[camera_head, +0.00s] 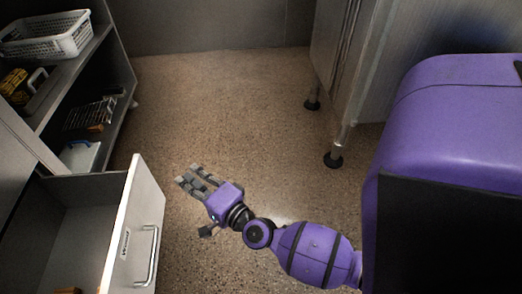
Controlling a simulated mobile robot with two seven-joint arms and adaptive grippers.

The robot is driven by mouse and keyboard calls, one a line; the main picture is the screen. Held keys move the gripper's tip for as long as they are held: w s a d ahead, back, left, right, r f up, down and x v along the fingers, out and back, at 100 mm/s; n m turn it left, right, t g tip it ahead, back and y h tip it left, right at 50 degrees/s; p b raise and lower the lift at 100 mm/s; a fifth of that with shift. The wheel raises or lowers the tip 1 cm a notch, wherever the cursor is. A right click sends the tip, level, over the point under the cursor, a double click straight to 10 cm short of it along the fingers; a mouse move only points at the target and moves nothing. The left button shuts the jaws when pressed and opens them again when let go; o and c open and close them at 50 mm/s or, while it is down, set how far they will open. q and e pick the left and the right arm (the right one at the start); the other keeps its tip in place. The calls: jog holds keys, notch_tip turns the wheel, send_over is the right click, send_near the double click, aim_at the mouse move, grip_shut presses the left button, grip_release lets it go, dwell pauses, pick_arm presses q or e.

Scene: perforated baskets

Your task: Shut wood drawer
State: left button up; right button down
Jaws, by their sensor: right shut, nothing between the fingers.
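The drawer (128,222) at the lower left stands open. Its pale front panel faces right and carries a metal bar handle (149,255) and a small label. The inside of the drawer is grey, with a small brown item at the bottom edge of the view. My right gripper (186,178) is over the floor, to the right of the drawer front and apart from it. Its fingers are shut with nothing between them and point to the upper left. My left gripper is not in view.
An open shelf unit at the left holds a white perforated basket (48,40), a yellow and black item (14,84), and a wire rack (90,113). A metal cabinet on legs (333,158) stands at the upper right. The speckled floor (230,95) between them is clear.

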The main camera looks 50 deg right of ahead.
pick_arm(q)
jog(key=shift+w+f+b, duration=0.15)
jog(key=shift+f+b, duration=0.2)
jog(key=shift+b, duration=0.05)
pick_arm(e)
jog(key=w+a, duration=0.3)
jog(key=w, duration=0.8)
jog(key=shift+w, duration=0.25)
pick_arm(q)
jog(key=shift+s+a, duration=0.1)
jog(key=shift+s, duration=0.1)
